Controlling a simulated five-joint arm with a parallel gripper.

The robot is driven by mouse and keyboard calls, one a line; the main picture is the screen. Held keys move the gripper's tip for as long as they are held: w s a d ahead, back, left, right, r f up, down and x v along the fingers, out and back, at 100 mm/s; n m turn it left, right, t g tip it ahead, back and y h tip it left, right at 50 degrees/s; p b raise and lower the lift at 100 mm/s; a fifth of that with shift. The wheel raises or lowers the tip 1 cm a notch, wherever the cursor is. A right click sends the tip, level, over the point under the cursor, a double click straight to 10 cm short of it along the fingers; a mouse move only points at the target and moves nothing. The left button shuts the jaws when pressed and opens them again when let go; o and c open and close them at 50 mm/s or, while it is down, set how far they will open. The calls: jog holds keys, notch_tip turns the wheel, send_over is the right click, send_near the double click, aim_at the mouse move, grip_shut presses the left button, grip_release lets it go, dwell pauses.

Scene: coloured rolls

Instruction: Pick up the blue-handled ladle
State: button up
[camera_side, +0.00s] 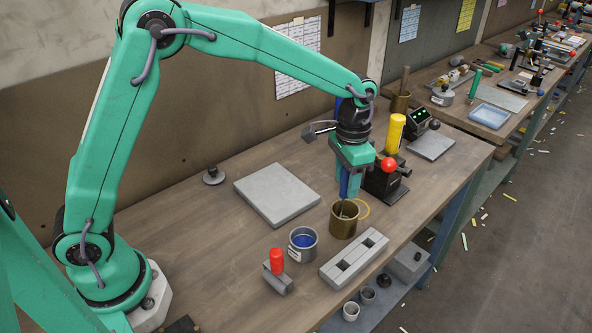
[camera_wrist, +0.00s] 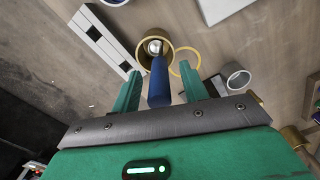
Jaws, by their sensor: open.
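The blue-handled ladle stands in a brass pot (camera_side: 342,226), its blue handle (camera_wrist: 159,82) pointing up toward the wrist camera. The pot also shows in the wrist view (camera_wrist: 143,44), with a silvery round part inside it. A yellow ring shows beside the pot (camera_wrist: 187,64). My gripper (camera_side: 349,190) is open just above the pot, with its green fingers pointing down. In the wrist view the fingers stand on either side of the handle (camera_wrist: 160,88), with a visible gap on each side. In the side view the handle is partly hidden by my gripper.
A grey block with two square holes (camera_side: 337,273) lies in front of the pot. A grey tin with blue contents (camera_side: 302,252) and a red-topped piece (camera_side: 276,261) stand left. A black device with a red ball (camera_side: 389,164) stands close right. A flat grey slab (camera_side: 277,193) lies behind.

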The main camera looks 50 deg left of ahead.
dwell(0.4)
grip_shut()
jog(key=shift+r, duration=0.1)
jog(key=shift+r, duration=4.95)
